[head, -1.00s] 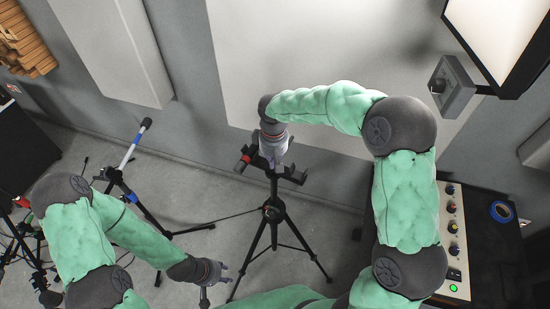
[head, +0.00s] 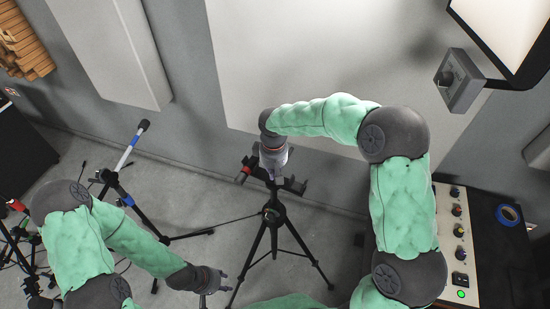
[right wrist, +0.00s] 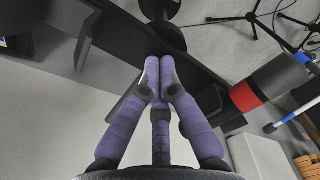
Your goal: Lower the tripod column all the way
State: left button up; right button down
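The black tripod (head: 270,225) stands on the grey floor in the middle of the head view, legs spread. Its dark top bracket (head: 295,185) sits just above the leg collar, with a short stretch of column between. My right gripper (head: 273,172) comes down on the bracket from above. In the right wrist view its purple fingers (right wrist: 167,65) are together at the tips, over the black bracket bar (right wrist: 115,32); a grip on it is not visible. A red-and-black handle (right wrist: 262,82) is to their right. My left gripper (head: 216,280) is low, left of the tripod legs; its finger opening is unclear.
A microphone stand (head: 125,180) with blue and white bands stands left of the tripod. A black-topped console (head: 490,245) with knobs is on the right. A grey wall with a pale panel (head: 300,70) is behind. Cables lie on the floor at left.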

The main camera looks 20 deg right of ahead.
aim_at(274, 195)
jog(key=shift+f+b, duration=4.35)
jog(key=shift+f, duration=2.45)
jog(key=shift+r+p, duration=2.8)
jog(key=shift+r, duration=1.4)
jog(key=shift+f, duration=0.1)
